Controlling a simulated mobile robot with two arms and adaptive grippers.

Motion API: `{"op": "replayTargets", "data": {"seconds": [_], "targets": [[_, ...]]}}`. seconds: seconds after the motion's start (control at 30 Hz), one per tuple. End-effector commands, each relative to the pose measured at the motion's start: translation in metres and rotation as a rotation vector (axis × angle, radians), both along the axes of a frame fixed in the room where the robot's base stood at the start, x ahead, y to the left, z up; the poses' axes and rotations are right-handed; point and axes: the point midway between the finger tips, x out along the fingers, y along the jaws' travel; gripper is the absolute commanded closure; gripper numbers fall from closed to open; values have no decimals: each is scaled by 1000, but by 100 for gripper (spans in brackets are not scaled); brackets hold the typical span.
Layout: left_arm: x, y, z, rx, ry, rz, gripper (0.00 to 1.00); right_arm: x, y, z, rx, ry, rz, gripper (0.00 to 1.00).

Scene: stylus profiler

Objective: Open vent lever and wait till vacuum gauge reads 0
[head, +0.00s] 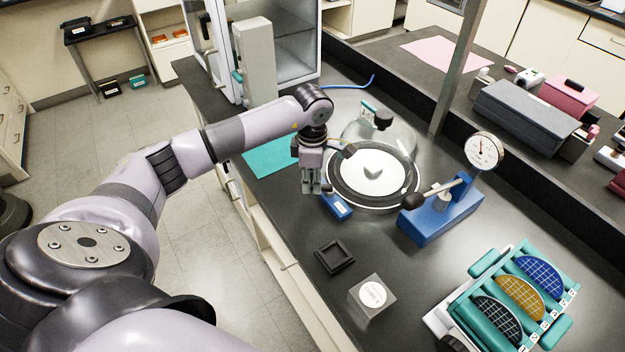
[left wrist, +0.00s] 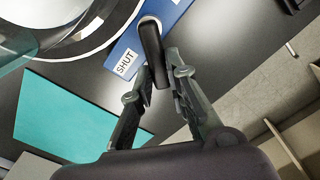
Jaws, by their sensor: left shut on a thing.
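My left gripper (head: 312,190) is lowered at a blue block (head: 337,206) beside the round chamber base (head: 372,180). In the left wrist view its fingers (left wrist: 160,72) are shut on a black lever handle (left wrist: 151,45), the vent lever. The handle stands over the blue block (left wrist: 180,18), beside a white label reading SHUT (left wrist: 125,63). The vacuum gauge (head: 485,151) is a round white dial on a blue stand (head: 440,218). My right gripper is not in view.
A glass dome covers the white plate (head: 370,170). A long lever with a black knob (head: 412,201) rises from the gauge stand. A teal mat (head: 268,160), black tray (head: 335,257), clear box (head: 371,296) and wafer rack (head: 480,262) lie around on the dark bench.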

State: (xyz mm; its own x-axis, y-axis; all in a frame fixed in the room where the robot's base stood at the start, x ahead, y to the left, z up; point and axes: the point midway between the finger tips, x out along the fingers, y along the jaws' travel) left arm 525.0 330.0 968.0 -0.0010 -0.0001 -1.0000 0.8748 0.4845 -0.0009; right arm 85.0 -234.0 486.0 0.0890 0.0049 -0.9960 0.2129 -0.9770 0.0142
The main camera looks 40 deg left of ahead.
Motion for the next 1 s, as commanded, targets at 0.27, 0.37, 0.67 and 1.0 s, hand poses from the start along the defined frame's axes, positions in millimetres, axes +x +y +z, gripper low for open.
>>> {"op": "replayTargets", "data": {"seconds": [0.27,0.37,0.67,1.0], "targets": [[-4,-3,0,1,-4,144,100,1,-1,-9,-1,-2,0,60],[-7,-5,-1,1,-4,226,100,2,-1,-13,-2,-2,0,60],[-15,-15,-1,-1,-4,510,100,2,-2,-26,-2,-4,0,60],[-20,-27,0,0,-5,832,100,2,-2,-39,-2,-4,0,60]]}}
